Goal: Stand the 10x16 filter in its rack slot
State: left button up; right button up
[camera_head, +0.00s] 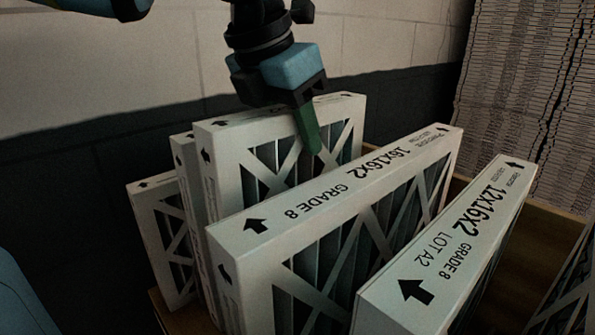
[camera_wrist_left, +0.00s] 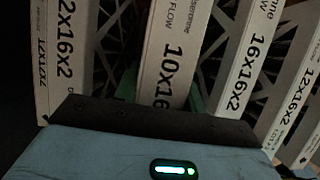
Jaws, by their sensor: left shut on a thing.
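The 10x16 filter (camera_head: 283,150) is a white cardboard-framed panel standing upright among the other filters. Its printed edge, reading 10x16, shows in the left wrist view (camera_wrist_left: 166,50). My left gripper (camera_head: 309,130) comes down from above and is shut on its top edge, with a green finger pad against its lattice face. In the left wrist view, green pads show on both sides of that edge. The filter's bottom is hidden behind the 16x16x2 filter, so I cannot tell whether it is seated in a slot. My right gripper is out of view.
A 16x16x2 filter (camera_head: 340,183) stands in front, and a 12x16x2 filter (camera_head: 450,245) stands to its right. Thinner-looking filters (camera_head: 157,190) stand close behind on the left. A wooden rack (camera_head: 552,232) shows below. A wall is behind; a slatted stack (camera_head: 525,85) stands at right.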

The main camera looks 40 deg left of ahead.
aim_at(294, 160)
pick_arm(q)
jog(key=shift+f, duration=0.3)
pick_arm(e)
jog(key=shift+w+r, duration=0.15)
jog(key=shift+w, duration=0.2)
pick_arm(q)
notch_tip(294, 160, down, 4)
jog(key=shift+r, duration=0.2)
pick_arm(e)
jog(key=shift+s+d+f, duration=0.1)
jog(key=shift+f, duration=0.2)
pick_arm(q)
jog(key=shift+f+b, duration=0.15)
jog(key=shift+b, duration=0.25)
jog(key=o, duration=1.3)
jog(key=shift+o, duration=0.2)
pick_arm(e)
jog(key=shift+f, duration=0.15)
